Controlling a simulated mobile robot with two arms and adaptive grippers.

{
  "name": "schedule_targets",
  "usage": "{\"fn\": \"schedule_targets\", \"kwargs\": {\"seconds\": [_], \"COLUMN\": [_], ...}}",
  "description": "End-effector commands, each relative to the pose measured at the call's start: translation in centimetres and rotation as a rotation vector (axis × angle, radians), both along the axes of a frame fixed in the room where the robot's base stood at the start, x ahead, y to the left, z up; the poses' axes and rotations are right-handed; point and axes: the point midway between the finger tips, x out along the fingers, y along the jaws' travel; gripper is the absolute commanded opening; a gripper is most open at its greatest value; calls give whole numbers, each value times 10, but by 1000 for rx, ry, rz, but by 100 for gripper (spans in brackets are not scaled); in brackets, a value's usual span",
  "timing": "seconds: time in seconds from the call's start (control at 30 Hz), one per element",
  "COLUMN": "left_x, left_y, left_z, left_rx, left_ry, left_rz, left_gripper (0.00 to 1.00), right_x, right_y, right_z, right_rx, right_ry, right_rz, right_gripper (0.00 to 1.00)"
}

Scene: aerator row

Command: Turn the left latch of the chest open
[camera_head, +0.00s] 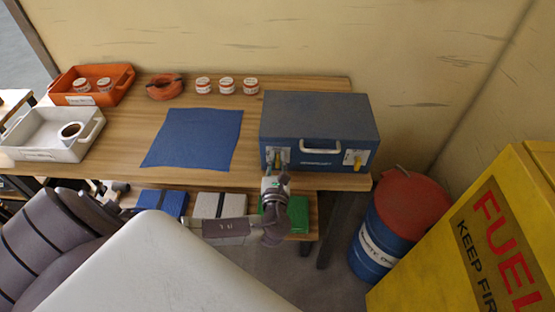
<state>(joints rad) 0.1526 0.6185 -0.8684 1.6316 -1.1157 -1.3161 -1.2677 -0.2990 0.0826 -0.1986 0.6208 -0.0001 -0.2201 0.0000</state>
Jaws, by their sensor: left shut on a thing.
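The blue chest (318,115) stands at the right end of the wooden table, its lid shut. Its front has a pale handle (320,148) in the middle and a latch plate on each side. The left latch (279,154) is partly hidden by my gripper. The right latch (354,158) has a yellow lever on a white plate and is free. My left gripper (276,166) reaches up from below in front of the chest and is shut on the left latch's lever. The lever's exact angle is too small to tell. My right gripper is not in view.
A blue mat (195,138), an orange bin (113,86), a white bin (25,145), an orange coil (164,88) and white-and-red tins (227,85) are on the table. Cases lie on a lower shelf. A drum (377,240) and a yellow fuel cabinet (445,265) stand at right.

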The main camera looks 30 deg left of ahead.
Motion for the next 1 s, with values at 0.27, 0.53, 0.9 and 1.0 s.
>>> {"fn": "schedule_targets", "kwargs": {"seconds": [0.27, 0.53, 0.9, 1.0], "left_x": [0, -2, -5, -6], "left_y": [0, 3, 8, 10], "left_z": [-1, -3, -7, -8], "left_rx": [-23, -146, -435, -517], "left_ry": [-14, -89, -269, -319], "left_rz": [0, 1, 3, 3], "left_gripper": [0, 0, 0, 0], "right_x": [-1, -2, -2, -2], "right_y": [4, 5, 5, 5], "right_z": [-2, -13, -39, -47], "right_rx": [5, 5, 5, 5], "right_ry": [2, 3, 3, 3], "right_rz": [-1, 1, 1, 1], "right_gripper": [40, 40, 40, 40]}}
